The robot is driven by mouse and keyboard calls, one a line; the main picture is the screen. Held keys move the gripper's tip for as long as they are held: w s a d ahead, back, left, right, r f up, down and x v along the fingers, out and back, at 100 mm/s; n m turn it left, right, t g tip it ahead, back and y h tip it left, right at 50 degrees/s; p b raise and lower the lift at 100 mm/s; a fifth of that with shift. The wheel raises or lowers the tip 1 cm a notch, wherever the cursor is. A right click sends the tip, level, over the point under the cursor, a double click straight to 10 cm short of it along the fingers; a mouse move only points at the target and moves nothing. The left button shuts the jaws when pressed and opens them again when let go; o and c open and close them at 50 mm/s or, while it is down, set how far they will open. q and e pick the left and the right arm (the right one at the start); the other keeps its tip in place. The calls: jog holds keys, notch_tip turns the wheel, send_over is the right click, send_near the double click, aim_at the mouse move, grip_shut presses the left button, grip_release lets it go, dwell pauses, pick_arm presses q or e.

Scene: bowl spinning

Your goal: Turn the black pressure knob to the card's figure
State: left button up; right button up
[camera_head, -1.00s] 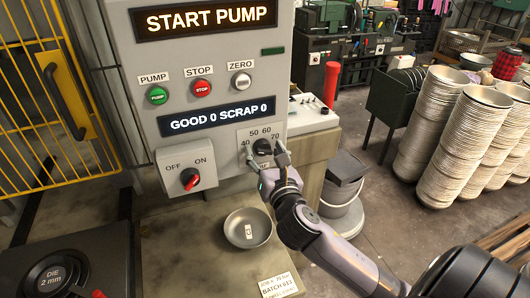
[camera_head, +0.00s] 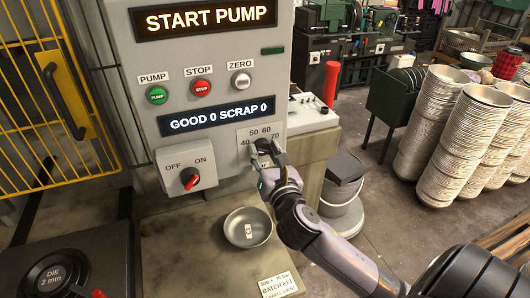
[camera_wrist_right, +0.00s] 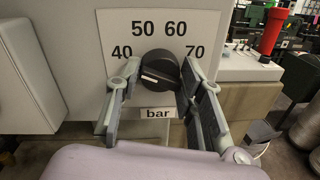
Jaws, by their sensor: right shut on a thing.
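The black pressure knob (camera_wrist_right: 158,70) sits on a white dial plate (camera_wrist_right: 116,27) marked 40, 50, 60, 70 and "bar". In the right wrist view its white mark points left, toward the 40 side. My right gripper (camera_head: 264,150) is shut on the knob, one finger on each side; the fingers partly hide the knob and plate in the head view. The card (camera_head: 278,285) lies at the bench's front edge and appears to read 70 bar and batch 613. My left gripper is not in view.
The grey panel (camera_head: 215,60) carries PUMP, STOP and ZERO buttons, a "START PUMP" display and an OFF/ON switch box (camera_head: 187,168). A metal bowl (camera_head: 248,227) sits on the bench below. A bucket (camera_head: 342,195) stands right of the bench. Stacked bowls are farther right.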

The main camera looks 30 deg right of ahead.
jog(key=m+p, duration=0.2)
jog(key=m, duration=0.1)
jog(key=shift+r+m, duration=0.15)
jog(key=shift+m, duration=0.15)
jog(key=m+p, duration=0.1)
jog(key=m, duration=0.1)
jog(key=m+p, duration=0.1)
jog(key=m, duration=0.1)
jog(key=shift+m+g+y, duration=0.3)
dwell(0.4)
jog(key=o, duration=1.2)
jog(key=shift+c, duration=0.2)
